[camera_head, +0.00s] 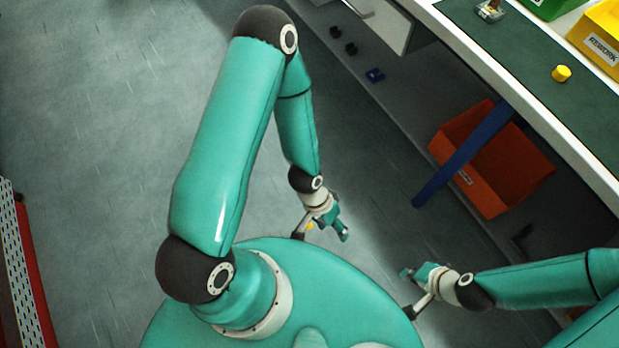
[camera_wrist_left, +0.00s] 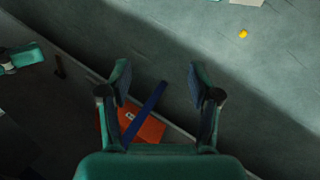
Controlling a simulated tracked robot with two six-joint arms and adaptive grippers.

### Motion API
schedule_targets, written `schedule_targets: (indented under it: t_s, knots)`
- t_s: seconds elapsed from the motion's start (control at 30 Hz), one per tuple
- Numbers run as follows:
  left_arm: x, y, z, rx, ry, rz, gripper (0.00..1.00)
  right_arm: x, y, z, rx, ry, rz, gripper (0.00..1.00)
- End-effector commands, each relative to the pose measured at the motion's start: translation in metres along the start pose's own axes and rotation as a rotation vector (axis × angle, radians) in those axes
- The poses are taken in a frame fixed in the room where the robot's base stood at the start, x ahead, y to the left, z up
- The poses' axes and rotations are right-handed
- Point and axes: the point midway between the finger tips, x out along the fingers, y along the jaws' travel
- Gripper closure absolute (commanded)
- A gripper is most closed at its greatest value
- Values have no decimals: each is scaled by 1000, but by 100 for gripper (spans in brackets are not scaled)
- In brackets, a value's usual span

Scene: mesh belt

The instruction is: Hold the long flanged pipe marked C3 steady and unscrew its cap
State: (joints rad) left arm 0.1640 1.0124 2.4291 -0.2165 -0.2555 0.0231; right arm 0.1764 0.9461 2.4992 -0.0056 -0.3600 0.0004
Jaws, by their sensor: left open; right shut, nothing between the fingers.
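I cannot make out a long flanged pipe marked C3 or its cap in either view. My left gripper (camera_head: 341,226) hangs over the floor in front of my body. In the left wrist view its two fingers (camera_wrist_left: 158,84) stand apart with nothing between them. My right gripper (camera_head: 412,273) is shut and empty, low at the right of my body, apart from the left one.
A green-topped bench (camera_head: 530,60) runs along the upper right. On it are a yellow round piece (camera_head: 561,74), a yellow REWORK bin (camera_head: 602,40) and a green bin (camera_head: 550,6). Below are an orange crate (camera_head: 520,165) and a blue bar (camera_head: 463,153).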

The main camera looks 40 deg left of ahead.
Motion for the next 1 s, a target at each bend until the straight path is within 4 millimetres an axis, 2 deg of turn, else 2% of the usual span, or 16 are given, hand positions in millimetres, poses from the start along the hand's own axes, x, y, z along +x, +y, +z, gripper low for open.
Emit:
schedule_targets:
  t_s: [0.03, 0.17, 0.27, 0.33, 0.47, 0.5, 0.6, 0.7, 0.8, 1.0]
  knots:
    - [32, -8, 4, 82, -46, 20, 37, 23, 8, 0, 0, 0, 0, 100]
    - [94, -29, 21, 367, -193, 50, 37, 61, 22, 0, 0, 0, 0, 100]
    - [145, -64, 32, 629, -315, 33, 37, 91, 33, 0, 0, 0, 0, 100]
    - [178, -94, 33, 816, -393, -5, 37, 112, 40, -1, 0, 0, 0, 100]
    - [239, -158, 18, 1158, -507, -128, 37, 149, 54, -1, 0, 0, 0, 100]
    - [256, -176, 8, 1254, -533, -177, 37, 159, 57, -1, 0, 0, 0, 100]
    - [293, -214, -20, 1469, -573, -308, 37, 181, 65, -1, 0, 0, 0, 100]
    - [319, -237, -49, 1632, -585, -428, 37, 196, 71, -1, 0, 0, 0, 100]
    - [334, -248, -71, 1738, -582, -519, 37, 205, 74, -1, 0, 0, 0, 100]
    - [351, -259, -90, 1817, -573, -593, 37, 213, 77, -1, 0, 0, 0, 100]
